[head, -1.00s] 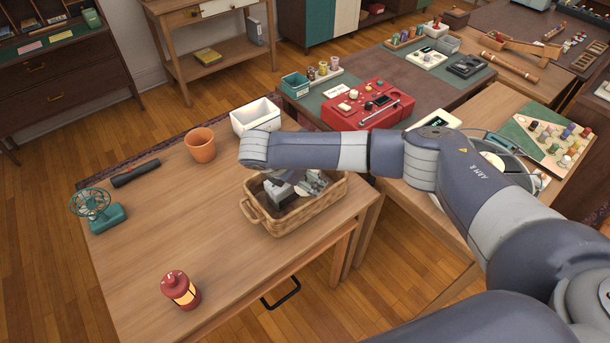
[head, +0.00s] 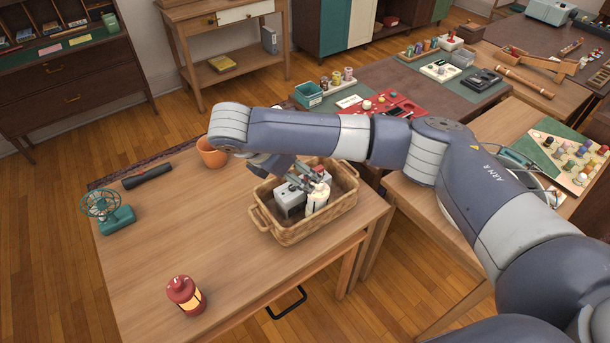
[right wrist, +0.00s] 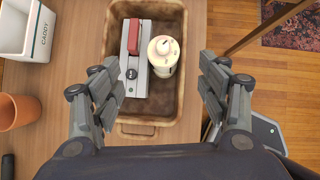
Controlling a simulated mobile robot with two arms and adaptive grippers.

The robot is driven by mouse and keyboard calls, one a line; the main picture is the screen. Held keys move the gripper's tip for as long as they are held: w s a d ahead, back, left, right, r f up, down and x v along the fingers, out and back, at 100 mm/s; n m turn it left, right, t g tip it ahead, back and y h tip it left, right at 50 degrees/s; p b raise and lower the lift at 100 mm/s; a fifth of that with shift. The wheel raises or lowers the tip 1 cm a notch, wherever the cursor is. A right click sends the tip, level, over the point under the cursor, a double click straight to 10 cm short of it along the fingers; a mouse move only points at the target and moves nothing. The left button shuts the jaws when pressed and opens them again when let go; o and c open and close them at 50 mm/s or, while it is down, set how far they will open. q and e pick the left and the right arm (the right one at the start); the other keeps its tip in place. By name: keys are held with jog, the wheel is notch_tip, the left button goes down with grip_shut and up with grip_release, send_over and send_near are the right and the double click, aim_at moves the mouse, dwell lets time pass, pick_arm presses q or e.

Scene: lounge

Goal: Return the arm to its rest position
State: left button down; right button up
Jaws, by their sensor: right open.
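My right arm reaches in from the right. Its gripper (head: 308,178) is above the wicker basket (head: 287,236) on the wooden table. In the right wrist view the gripper (right wrist: 163,88) is open, with its fingers spread apart and nothing between the tips. The basket (right wrist: 190,105) lies beyond them. Inside it are a grey device with a red part (right wrist: 134,62) and a cream cylindrical object (right wrist: 163,55), side by side. In the head view the grey device (head: 289,200) and cream object (head: 317,199) show partly below the fingers. My left gripper is not in view.
A terracotta pot (head: 211,153) stands behind the gripper, and a white caddy (right wrist: 27,30) shows beside the basket. The table's middle is clear.

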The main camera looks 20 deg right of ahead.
jog(key=shift+s+a+r, duration=0.15)
jog(key=shift+a+r, duration=0.1)
jog(key=shift+r, duration=0.1)
